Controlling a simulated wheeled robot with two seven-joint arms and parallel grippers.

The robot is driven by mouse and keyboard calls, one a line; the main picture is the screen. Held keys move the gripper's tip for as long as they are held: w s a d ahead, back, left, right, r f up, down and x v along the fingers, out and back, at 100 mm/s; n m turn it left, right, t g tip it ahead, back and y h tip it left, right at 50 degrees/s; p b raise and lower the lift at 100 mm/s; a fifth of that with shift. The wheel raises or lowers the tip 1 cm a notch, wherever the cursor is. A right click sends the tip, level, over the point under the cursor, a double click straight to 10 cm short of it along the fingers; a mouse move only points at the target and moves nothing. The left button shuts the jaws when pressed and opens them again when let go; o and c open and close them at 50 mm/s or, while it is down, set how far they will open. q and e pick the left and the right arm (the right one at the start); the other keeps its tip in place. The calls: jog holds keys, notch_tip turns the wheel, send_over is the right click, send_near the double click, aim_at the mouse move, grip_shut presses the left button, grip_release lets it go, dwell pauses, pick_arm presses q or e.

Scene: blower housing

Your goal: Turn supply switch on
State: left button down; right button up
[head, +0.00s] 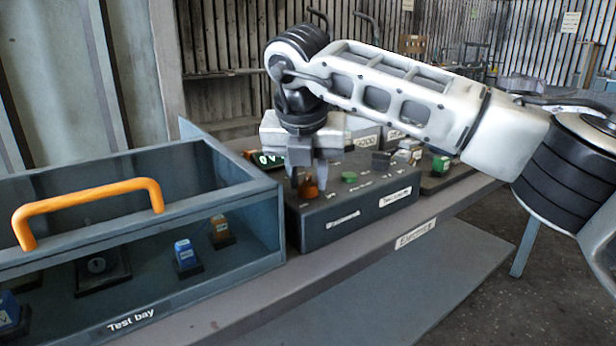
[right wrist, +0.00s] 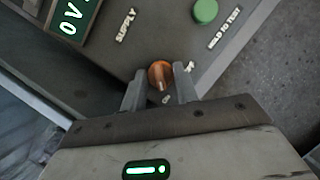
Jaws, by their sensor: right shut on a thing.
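The supply switch is an orange-brown knob (head: 308,190) on top of a dark control box (head: 340,215), near the box's left end. In the right wrist view the knob (right wrist: 160,74) sits between my right gripper's fingers, below the printed word SUPPLY. My right gripper (head: 308,180) points down from above and is shut on the knob. It also shows in the right wrist view (right wrist: 160,92). A green display (right wrist: 75,18) beside the knob reads 0 V; it also shows in the head view (head: 267,159). My left gripper is not in view.
A green button (right wrist: 205,11) labelled HOLD TO TEST is near the knob. Left of the box stands a clear-walled test bay with an orange handle (head: 90,205) and small blue (head: 184,254) and orange-brown (head: 220,229) parts inside. More labelled items stand behind on the bench (head: 455,205).

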dwell(0.3)
jog(key=o, duration=1)
jog(key=shift+c, duration=0.2)
jog(key=shift+r, duration=0.15)
jog(key=p+v, duration=0.1)
jog(key=v, duration=1.4)
jog(key=shift+s+a+r, duration=0.15)
jog(key=shift+s+r, duration=0.05)
jog(key=shift+r, duration=0.1)
